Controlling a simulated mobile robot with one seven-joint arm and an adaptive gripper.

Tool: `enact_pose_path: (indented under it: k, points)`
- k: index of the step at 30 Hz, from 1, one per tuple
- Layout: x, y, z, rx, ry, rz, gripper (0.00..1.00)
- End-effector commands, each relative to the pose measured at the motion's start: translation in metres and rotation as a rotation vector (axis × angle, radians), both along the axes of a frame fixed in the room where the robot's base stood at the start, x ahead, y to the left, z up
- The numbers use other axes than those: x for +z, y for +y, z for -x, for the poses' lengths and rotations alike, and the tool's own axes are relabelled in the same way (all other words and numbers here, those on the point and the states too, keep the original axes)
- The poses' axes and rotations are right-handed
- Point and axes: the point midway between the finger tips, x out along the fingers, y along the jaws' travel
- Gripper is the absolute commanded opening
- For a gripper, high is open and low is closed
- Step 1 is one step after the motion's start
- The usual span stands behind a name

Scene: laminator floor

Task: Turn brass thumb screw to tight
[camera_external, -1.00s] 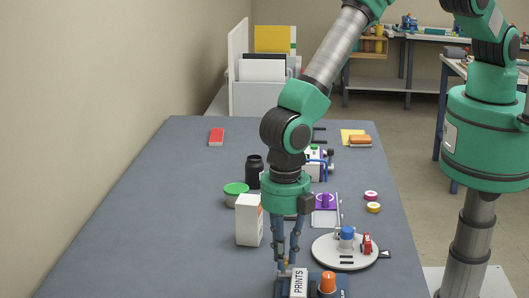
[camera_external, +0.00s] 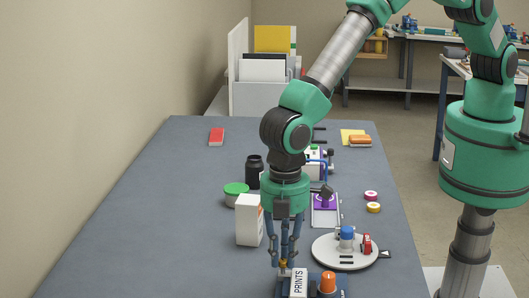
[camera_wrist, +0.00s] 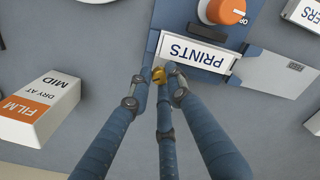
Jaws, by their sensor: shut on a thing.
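The brass thumb screw (camera_wrist: 158,74) shows as a small gold piece between my fingertips in the wrist view, partly hidden by them. It also shows in the external view (camera_external: 283,264), at the left side of the blue device (camera_wrist: 185,20) with the white PRINTS label (camera_wrist: 197,53). My gripper (camera_wrist: 158,86) points down and is shut on the thumb screw. In the external view my gripper (camera_external: 284,262) is at the near part of the table. The screw's marks, if any, are too small to read.
An orange knob (camera_wrist: 226,10) stands on the device, close to my fingers. A white FILM box (camera_wrist: 40,108) stands to the left. A round white plate (camera_external: 330,258) with a blue-capped piece and a red piece lies right of my gripper. The table's left part is clear.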

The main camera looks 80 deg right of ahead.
Motion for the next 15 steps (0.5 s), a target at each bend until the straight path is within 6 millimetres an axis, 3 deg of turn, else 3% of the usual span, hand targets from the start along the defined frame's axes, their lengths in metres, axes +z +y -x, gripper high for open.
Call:
enact_pose_path:
  k: [15]
  points:
    - [0.0001,0.0004,-0.0004,-0.438,-0.001,-0.001,0.0]
